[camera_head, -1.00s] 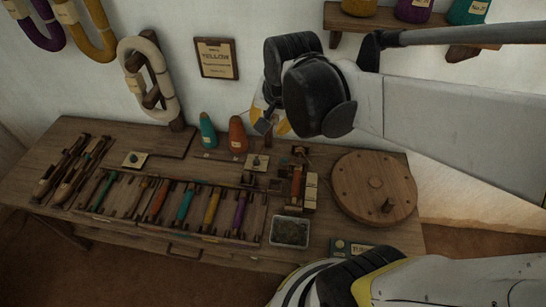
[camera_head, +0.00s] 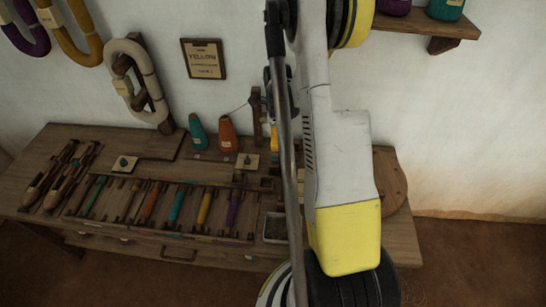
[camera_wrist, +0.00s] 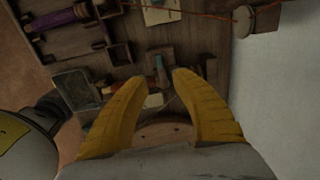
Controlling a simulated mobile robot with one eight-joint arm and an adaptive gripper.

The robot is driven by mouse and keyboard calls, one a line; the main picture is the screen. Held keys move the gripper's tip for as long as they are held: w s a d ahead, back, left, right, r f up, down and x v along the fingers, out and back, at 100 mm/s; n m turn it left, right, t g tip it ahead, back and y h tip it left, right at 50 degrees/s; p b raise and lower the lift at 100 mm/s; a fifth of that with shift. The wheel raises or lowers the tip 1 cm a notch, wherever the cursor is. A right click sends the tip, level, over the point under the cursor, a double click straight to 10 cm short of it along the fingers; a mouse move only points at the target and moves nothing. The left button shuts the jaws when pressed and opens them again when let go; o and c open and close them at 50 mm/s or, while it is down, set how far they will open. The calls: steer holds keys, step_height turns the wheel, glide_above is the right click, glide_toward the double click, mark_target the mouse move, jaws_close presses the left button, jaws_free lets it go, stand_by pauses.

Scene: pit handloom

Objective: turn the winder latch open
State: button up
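My gripper (camera_wrist: 145,77) is open in the wrist view, its two yellow fingers apart with nothing held between them. It is above the winder end of the bench. Small wooden winder parts (camera_wrist: 158,72) and a pale block (camera_wrist: 153,100) show between and beyond the fingertips. The round wooden wheel (camera_wrist: 165,131) shows between the finger bases; in the head view only its right edge (camera_head: 391,182) is visible. I cannot pick out the winder latch with certainty. In the head view my arm hides most of the winder and my gripper.
The bench (camera_head: 408,238) holds a bobbin tray (camera_head: 160,229), a dark bin (camera_head: 275,228), and a cream plate with a knob (camera_head: 248,161). Teal (camera_head: 198,132) and orange (camera_head: 228,134) cones stand behind. An orange thread (camera_wrist: 185,13) crosses the wrist view near the wall (camera_wrist: 275,90).

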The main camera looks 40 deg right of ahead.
mark_target(276, 157)
step_height(276, 157, down, 9)
steer(key=b, duration=0.3)
steer(key=shift+r, duration=0.15)
steer(key=shift+c, duration=0.2)
jaws_close()
